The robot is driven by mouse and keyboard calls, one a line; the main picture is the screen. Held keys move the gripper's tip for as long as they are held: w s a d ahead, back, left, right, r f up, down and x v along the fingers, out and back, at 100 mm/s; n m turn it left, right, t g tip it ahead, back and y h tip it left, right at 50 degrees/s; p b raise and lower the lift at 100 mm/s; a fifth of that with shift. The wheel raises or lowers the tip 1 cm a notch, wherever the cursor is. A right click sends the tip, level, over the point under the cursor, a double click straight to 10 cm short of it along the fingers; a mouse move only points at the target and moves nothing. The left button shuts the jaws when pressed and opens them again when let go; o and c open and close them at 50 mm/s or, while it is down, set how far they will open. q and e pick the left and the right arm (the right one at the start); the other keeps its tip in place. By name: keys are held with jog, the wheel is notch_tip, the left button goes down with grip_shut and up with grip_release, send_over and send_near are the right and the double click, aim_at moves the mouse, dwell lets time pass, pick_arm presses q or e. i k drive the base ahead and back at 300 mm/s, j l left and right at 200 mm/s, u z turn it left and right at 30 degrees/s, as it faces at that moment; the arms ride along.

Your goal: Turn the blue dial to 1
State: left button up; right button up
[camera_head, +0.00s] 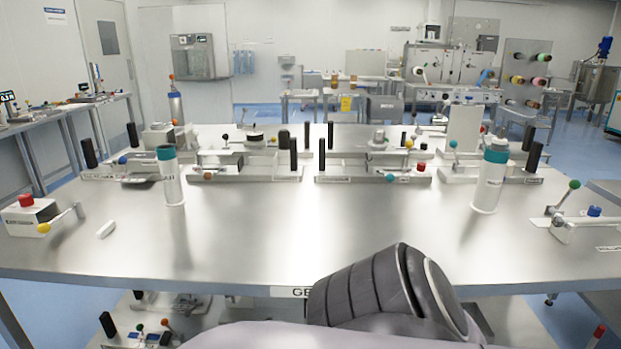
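A blue dial-like knob (594,211) sits on a low metal fixture at the right edge of the steel table (290,235). A smaller blue knob (122,160) shows on a fixture at the left back of the table. I cannot tell which of them is the task's dial, and no number marks are readable on either. Neither of my grippers is in view. A dark grey part of my own body shows at the bottom middle, in front of the table's near edge, apart from both knobs.
White bottles with teal caps stand at left (172,180) and right (489,182). A box with a red button (26,200) and a small white piece (106,229) lie at left. Fixtures with black posts line the back. The table's middle front is clear.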

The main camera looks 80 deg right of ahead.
aim_at(593, 211)
jog(key=z, duration=4.15)
jog(key=i+l, duration=0.25)
jog(key=i+l+u, duration=0.1)
jog(key=i+l, duration=0.15)
jog(key=l, duration=0.2)
jog(key=i+l, duration=0.25)
jog(key=l, duration=0.15)
jog(key=i+l, duration=0.25)
jog(key=l, duration=0.15)
jog(key=i+l+u, duration=0.1)
jog(key=l, duration=0.25)
jog(key=i, duration=0.1)
